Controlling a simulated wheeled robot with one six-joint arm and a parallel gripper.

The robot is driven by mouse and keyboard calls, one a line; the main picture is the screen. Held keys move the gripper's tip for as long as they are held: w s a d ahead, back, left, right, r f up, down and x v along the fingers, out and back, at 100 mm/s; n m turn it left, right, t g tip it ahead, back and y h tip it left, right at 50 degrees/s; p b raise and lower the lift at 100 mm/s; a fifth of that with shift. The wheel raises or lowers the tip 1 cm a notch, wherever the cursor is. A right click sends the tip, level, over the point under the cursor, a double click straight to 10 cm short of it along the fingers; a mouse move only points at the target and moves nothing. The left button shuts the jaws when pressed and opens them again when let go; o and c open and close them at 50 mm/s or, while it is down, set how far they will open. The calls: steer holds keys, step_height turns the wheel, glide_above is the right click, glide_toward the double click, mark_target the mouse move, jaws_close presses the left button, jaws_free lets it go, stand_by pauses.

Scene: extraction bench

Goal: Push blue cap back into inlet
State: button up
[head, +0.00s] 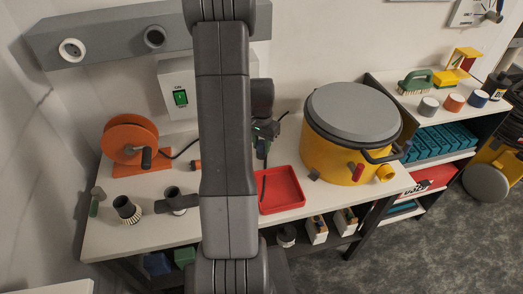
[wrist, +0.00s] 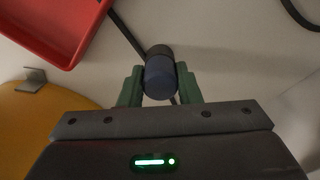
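A blue cylindrical cap (wrist: 159,80) with a dark end sits between the green fingers of my gripper (wrist: 159,84) in the wrist view. Both fingers press close against its sides, so the gripper appears shut on it. In the head view my gripper (head: 262,150) is over the back of the bench, left of the yellow drum (head: 330,158) and behind the red tray (head: 281,188); my arm hides part of it. Two round ports show on the grey wall duct, a white-ringed one (head: 72,50) and a dark one (head: 155,38). I cannot tell which opening is the inlet.
An orange reel (head: 130,142) and dark nozzles (head: 126,209) stand on the left of the bench. A small grey piece (wrist: 31,80) stands by the drum. A shelf at right holds several coloured cylinders, one blue (head: 477,98). A dark cable runs beneath the gripper.

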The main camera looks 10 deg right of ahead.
mark_target(262, 143)
jaws_close()
steer(key=shift+r+p, duration=1.7)
steer(key=shift+r, duration=0.85)
steer(key=shift+s+f, duration=0.1)
